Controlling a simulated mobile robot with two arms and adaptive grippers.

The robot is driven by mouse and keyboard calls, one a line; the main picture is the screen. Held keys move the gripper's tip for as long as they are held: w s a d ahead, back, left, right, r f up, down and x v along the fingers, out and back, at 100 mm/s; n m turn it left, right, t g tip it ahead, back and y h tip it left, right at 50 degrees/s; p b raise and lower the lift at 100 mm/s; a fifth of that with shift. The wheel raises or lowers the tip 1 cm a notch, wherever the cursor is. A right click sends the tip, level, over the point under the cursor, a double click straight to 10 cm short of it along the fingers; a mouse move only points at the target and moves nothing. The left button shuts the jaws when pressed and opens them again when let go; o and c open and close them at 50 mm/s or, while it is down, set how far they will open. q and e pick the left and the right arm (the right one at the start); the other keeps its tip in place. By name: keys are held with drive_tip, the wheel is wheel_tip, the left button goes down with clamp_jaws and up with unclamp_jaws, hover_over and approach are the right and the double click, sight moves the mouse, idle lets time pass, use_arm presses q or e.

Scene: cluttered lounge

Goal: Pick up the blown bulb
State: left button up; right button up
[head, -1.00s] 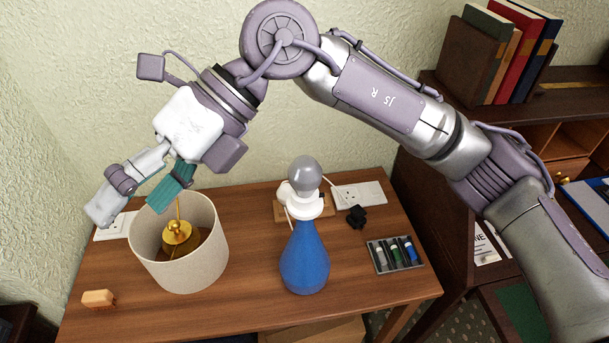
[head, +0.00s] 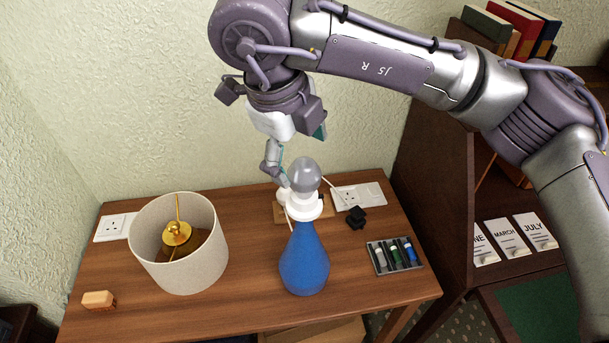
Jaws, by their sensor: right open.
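The bulb (head: 306,173), a dull grey glass globe, sits upright in the white socket (head: 303,205) on top of the blue lamp base (head: 304,262). My right gripper (head: 294,158) is open, just above and behind the bulb. One finger comes down at the bulb's left, close beside the bulb and socket; I cannot tell whether it touches. The other finger, with a teal pad, shows partly at upper right, behind the gripper body. My left gripper is not in view.
On the wooden table (head: 250,299) stand a cream lampshade (head: 190,261) at left and a battery tray (head: 395,256) at right. A black plug (head: 356,217) lies near the wall socket (head: 361,194). An orange-tan block (head: 98,300) lies front left. A dark shelf stands at right.

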sight(302, 163)
drive_tip(key=shift+p+x, duration=0.85)
drive_tip(key=shift+x, duration=1.85)
drive_tip(key=shift+s+a, duration=0.1)
drive_tip(key=shift+a, duration=0.1)
drive_tip(key=c, duration=1.1)
drive_tip(key=shift+r+b, duration=0.3)
drive_tip(key=shift+r, duration=0.3)
wheel_tip(302, 163, up, 3)
drive_tip(key=shift+f+b, duration=0.15)
drive_tip(key=shift+b, duration=0.3)
drive_tip(key=s+d+r, duration=0.2)
drive_tip(key=d, duration=0.1)
drive_tip(key=s+d+r+b, duration=0.1)
drive_tip(key=s+d+r, duration=0.1)
drive_tip(key=d, duration=0.1)
drive_tip(key=s+d+r+b, duration=0.1)
drive_tip(key=d+r, duration=0.2)
drive_tip(key=d, duration=0.1)
drive_tip(key=shift+s+d, duration=0.1)
drive_tip(key=shift+s, duration=0.3)
